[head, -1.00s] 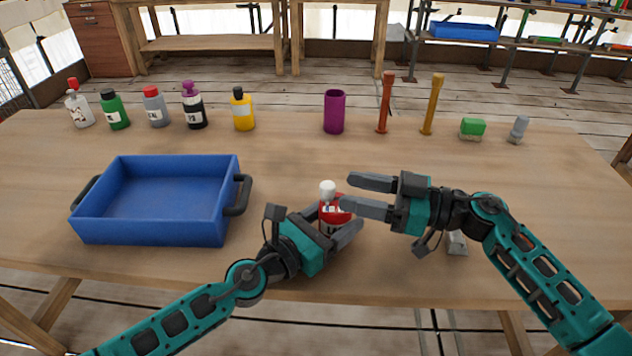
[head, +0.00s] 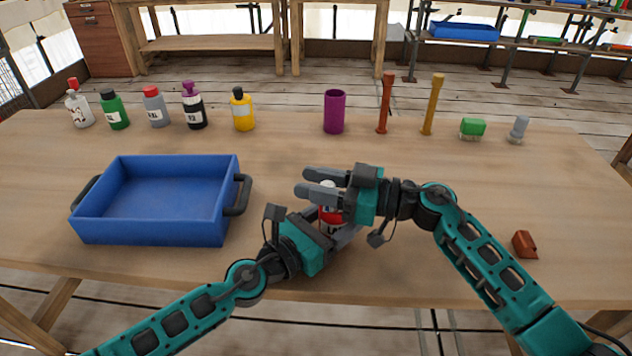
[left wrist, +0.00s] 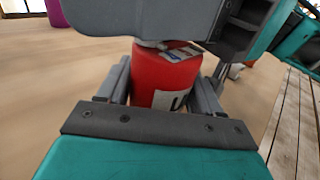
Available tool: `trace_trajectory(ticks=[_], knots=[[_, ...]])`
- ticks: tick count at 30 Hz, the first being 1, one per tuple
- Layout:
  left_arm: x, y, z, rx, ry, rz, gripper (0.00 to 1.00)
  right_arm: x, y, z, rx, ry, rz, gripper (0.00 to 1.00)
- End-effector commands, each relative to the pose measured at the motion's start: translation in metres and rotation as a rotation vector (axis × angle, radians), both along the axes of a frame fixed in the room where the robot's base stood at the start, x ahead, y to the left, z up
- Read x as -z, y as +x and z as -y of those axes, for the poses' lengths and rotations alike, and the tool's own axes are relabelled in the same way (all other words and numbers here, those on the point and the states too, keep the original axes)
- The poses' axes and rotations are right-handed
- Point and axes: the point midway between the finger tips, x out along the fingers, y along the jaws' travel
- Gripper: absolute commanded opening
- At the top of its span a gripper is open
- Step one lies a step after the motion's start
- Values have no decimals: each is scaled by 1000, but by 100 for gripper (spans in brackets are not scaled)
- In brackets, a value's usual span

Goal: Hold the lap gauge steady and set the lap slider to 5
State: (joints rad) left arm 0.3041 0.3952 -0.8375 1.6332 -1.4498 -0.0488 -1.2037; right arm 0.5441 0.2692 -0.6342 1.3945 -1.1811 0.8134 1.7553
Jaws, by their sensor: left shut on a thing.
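A red bottle-like thing (head: 330,213) with a white top and a white label is near the table's front edge, mostly hidden by my grippers. In the left wrist view its red body (left wrist: 165,78) stands between the fingers of my left gripper (left wrist: 160,90), which is shut on it. I cannot tell whether it is the lap gauge, and no slider or scale can be made out. My right gripper (head: 308,181) has its fingers apart, pointing left, above and across the white top. In the left wrist view its grey parts (left wrist: 180,18) cover the top of the red body.
A blue tray (head: 157,240) stands at the left. Several bottles, a purple cup (head: 334,112), a red-brown post (head: 385,104), an ochre post (head: 432,106), a green block (head: 472,128) and a grey piece (head: 519,129) line the back. A rust-coloured block (head: 524,245) lies at right.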

Motion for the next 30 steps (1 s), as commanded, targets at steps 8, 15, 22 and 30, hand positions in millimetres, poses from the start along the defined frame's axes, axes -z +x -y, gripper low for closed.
trace_trajectory(ticks=[8, 15, 22, 30], knots=[[0, 0, 0, 0, 1, -1, 30, 0, 0, 0, 0, 0, 0, 9], [0, 0, 0, 0, 1, -1, 30, 0, 0, 0, 0, 0, 0, 0], [0, 0, 0, 0, 1, -1, 30, 1, 0, 4, 1, -2, 1, 0], [0, 0, 0, -1, 0, 0, 30, 0, 1, 16, 0, -1, 0, 0]])
